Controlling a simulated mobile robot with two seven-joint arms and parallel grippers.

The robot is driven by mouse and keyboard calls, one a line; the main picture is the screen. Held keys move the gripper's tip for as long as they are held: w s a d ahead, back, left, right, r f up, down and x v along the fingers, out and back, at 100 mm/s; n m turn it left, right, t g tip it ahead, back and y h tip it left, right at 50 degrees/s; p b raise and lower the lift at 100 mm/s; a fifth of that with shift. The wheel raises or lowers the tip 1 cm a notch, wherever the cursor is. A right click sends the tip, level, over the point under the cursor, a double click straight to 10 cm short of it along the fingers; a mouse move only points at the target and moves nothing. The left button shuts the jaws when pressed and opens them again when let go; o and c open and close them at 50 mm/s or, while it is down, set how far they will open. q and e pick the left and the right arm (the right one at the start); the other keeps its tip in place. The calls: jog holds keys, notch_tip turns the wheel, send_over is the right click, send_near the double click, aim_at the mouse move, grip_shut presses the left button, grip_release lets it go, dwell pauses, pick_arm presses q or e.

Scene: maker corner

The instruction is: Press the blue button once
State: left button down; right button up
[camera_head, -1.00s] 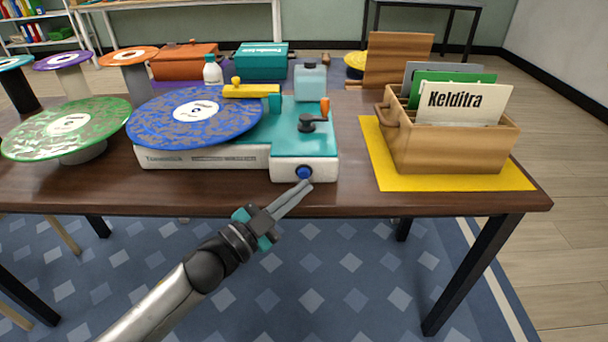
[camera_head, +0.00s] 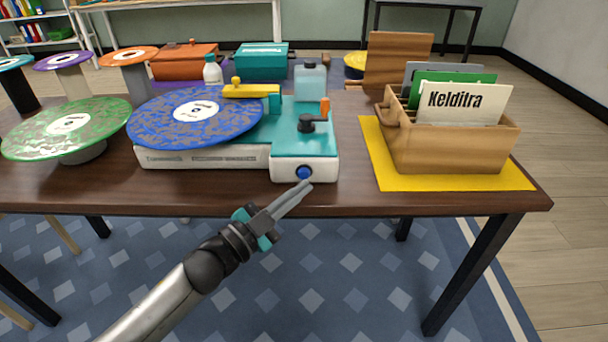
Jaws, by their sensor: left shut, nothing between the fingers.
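The blue button (camera_head: 304,172) is on the white front face of the teal and white record player (camera_head: 320,150), near its right end. A blue patterned record (camera_head: 160,125) lies on the player. My left gripper (camera_head: 308,184) is shut and empty. Its fingertips point up and right and show just below the blue button, in front of the table edge. I cannot tell whether the tips touch the button; a small part of its lower edge is close to them. My right gripper is not in view.
A wooden box (camera_head: 450,150) with upright cards stands on a yellow mat (camera_head: 385,178) at the right. A green record (camera_head: 30,140) on a stand is at the left. Patterned carpet is below.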

pick_arm(q)
jog(key=shift+w, duration=0.15)
jog(key=shift+w, duration=0.3)
jog(key=shift+w, duration=0.55)
dwell(0.7)
jog(key=shift+s, duration=0.2)
jog(key=shift+s+p, duration=0.6)
jog(key=shift+s, duration=0.2)
jog(key=s+p, duration=0.2)
jog(key=s, duration=0.3)
